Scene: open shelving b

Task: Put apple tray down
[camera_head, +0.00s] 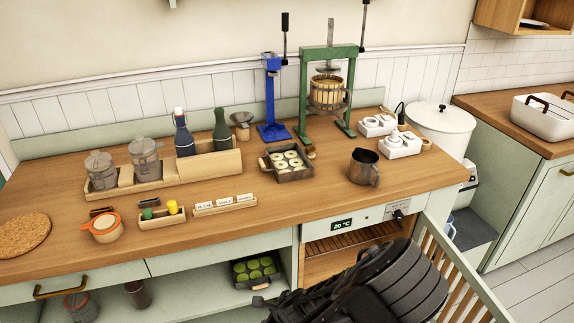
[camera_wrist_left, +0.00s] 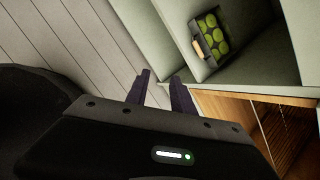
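A dark tray of green apples (camera_head: 236,276) sits on the low shelf under the counter. In the left wrist view this tray (camera_wrist_left: 197,45) shows at the top, with a pale wooden handle on its near side. My left gripper's two dark fingers (camera_wrist_left: 161,76) are apart with nothing between them, and the tray is beyond them, untouched. A second dark tray (camera_head: 297,176), holding pale apple rings, stands on the counter. A dark arm of mine fills the lower middle of the head view; its fingers are hard to make out. My right gripper cannot be made out.
The shelf (camera_head: 200,302) also holds jars at its left. A slatted wooden rack (camera_head: 350,240) is to the right of the apples, and a slatted open door (camera_head: 462,275) is beyond my arm. The counter (camera_head: 270,222) has clear wood along its front, near a metal jug (camera_head: 363,168).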

